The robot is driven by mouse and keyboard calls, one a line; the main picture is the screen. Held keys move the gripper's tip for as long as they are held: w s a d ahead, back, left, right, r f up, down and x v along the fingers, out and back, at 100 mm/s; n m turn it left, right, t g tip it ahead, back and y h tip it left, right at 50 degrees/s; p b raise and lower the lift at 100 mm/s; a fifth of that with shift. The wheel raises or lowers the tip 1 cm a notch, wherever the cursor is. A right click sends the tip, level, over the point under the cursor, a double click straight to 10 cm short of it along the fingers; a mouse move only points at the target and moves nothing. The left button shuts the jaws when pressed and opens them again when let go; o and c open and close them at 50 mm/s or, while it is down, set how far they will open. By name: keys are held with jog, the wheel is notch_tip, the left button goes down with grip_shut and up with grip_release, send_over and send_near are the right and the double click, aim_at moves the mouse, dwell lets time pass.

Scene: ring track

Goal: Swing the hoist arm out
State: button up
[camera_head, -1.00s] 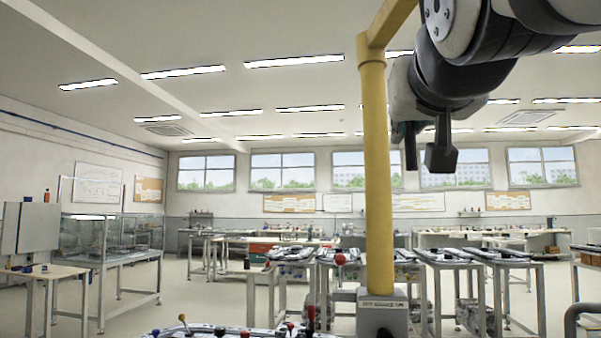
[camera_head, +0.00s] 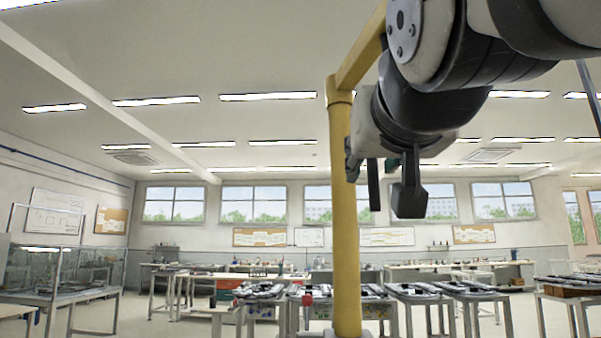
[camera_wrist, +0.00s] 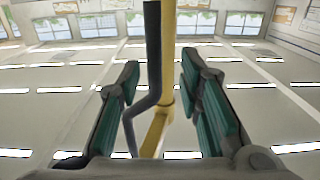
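The hoist has an upright yellow post (camera_head: 344,215) in the middle of the head view. Its yellow hoist arm (camera_head: 362,48) leaves the top of the post toward the upper right and goes behind my arm. My gripper (camera_head: 391,195) hangs just right of the post, with its two fingers apart. In the wrist view my gripper (camera_wrist: 160,72) is open, with teal pads on both sides. A dark bent bar (camera_wrist: 153,50) shows between the fingers, with the yellow post (camera_wrist: 168,45) beside it. I cannot tell whether the bar touches either finger.
Workbenches with trays (camera_head: 262,291) stand behind the post. A glass-sided bench (camera_head: 60,270) is at the left. A thin dark rod (camera_head: 589,90) shows at the upper right edge. Floor is open at the left (camera_head: 140,315).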

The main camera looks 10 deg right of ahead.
jog(key=s+a, duration=0.1)
jog(key=s, duration=0.6)
jog(key=shift+s+r, duration=0.25)
jog(key=shift+s, duration=0.1)
